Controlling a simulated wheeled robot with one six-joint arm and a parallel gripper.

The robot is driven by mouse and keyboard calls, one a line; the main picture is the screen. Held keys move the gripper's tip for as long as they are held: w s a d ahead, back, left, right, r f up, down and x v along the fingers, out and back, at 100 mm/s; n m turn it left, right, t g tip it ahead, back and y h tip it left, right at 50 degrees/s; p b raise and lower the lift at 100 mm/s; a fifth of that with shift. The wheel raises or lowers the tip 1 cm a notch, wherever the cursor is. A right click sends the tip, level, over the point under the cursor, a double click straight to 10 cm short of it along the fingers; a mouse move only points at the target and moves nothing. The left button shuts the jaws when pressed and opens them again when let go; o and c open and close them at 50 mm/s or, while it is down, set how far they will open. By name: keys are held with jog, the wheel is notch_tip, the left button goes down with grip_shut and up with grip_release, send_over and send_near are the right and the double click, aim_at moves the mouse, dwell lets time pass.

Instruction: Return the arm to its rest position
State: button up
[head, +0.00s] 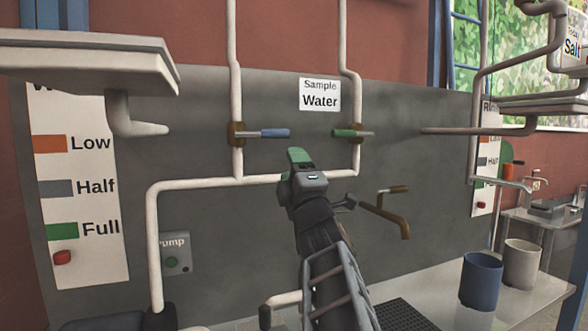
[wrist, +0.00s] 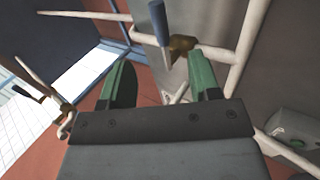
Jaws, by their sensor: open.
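My arm reaches up from the bottom of the head view, and my gripper (head: 299,156) with its green fingers is raised in front of the grey panel. In the wrist view my gripper (wrist: 160,80) is open, its two green fingers apart with nothing held between them. A valve with a blue handle (head: 275,133) is to the upper left of the gripper in the head view. A valve with a green handle (head: 345,133) is to its upper right. A blue valve handle (wrist: 159,22) also shows beyond the fingers in the wrist view.
White pipes (head: 205,186) run across the grey panel (head: 420,90) around the gripper. A brown tap (head: 390,215) sticks out to the right of my arm. A blue cup (head: 481,281) and a beige cup (head: 520,265) stand at the lower right. A white shelf (head: 90,58) juts out at upper left.

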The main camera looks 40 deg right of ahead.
jog(key=shift+d, duration=0.15)
dwell(0.4)
jog(key=w+a+f+n+g+y+p, duration=0.2)
jog(key=w+a+f+n+y, duration=0.15)
jog(key=a+n+y, duration=0.55)
jog(key=w+a+f+n+g+y+p, duration=0.25)
jog(key=a+f+n, duration=0.25)
jog(key=n, duration=0.8)
jog(key=s+a+f+n+g+y+p, duration=0.3)
jog(key=a+f+n+g, duration=0.55)
jog(key=n, duration=0.75)
jog(key=s+f+n+g+h+p, duration=0.2)
jog(key=f+n, duration=0.4)
jog(key=n, duration=0.4)
jog(key=s+f+n+g+h+p, duration=0.2)
jog(key=s+f+n+g+h, duration=0.1)
jog(key=s+f+n, duration=0.4)
jog(key=shift+s+f+n+g, duration=0.25)
jog(key=shift+n+g, duration=0.45)
jog(key=shift+n, duration=1.2)
jog(key=shift+w, duration=0.1)
